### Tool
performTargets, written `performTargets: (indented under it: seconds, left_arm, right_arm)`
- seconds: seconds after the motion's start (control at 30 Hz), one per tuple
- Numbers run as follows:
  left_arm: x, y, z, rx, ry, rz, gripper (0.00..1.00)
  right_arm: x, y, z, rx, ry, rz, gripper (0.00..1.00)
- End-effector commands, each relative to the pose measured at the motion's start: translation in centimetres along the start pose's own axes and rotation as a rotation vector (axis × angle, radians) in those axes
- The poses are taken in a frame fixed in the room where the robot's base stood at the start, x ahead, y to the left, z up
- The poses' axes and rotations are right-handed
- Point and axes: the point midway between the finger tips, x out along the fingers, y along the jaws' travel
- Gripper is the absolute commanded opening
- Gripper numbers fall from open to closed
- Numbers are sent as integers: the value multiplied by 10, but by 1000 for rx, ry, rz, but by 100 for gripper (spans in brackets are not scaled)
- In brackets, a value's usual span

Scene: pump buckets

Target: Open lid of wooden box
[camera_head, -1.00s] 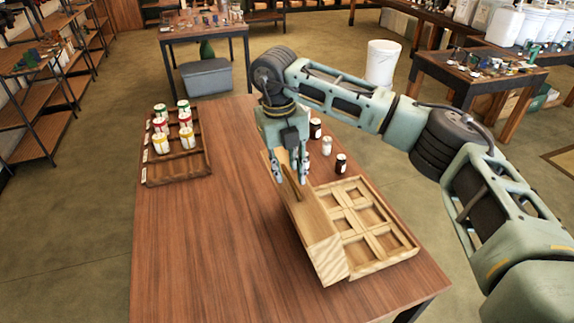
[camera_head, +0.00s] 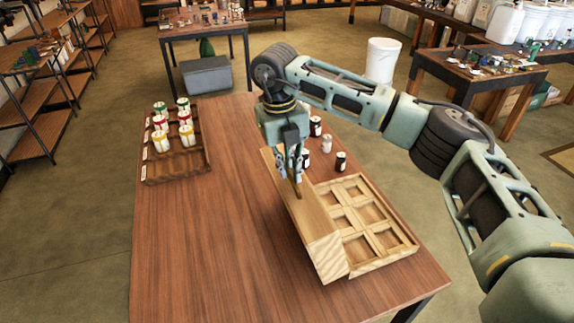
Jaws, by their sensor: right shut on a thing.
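The wooden box (camera_head: 392,254) sits near the front right of the wooden table. Its lid (camera_head: 302,226) is open, standing up at a tilt along the box's left side, and several square compartments show uncovered and empty. My right gripper (camera_head: 290,172) is over the far part of the lid, fingers pointing down. It is shut on the lid's thin brown handle (camera_head: 297,189); the exact contact is small and partly hidden by the fingers. My left gripper is not in view.
Several small dark and white jars (camera_head: 341,161) stand behind the box, close to my right gripper. A wooden rack (camera_head: 178,176) with several coloured cans is at the back left. The table's left and front parts are clear.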

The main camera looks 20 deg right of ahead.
Motion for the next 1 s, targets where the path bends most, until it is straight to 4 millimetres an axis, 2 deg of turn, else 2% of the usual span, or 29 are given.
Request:
performTargets:
  seconds: [0.17, 0.33, 0.47, 0.8, 0.83, 1.0]
  left_arm:
    - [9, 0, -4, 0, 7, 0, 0]
    - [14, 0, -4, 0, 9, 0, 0]
    - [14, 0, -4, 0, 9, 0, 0]
    - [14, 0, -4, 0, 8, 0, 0]
    - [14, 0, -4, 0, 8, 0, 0]
    - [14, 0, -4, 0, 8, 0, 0]
  right_arm:
    - [-4, -26, 0, 7, 2, 83, 0]
    - [-11, -64, 0, 8, 2, 214, 0]
    - [-14, -81, 0, 3, 2, 277, 0]
    - [-15, -84, 0, -2, 0, 294, 0]
    - [-15, -84, 0, -2, 0, 294, 10]
    - [-15, -85, 0, -2, 0, 293, 25]
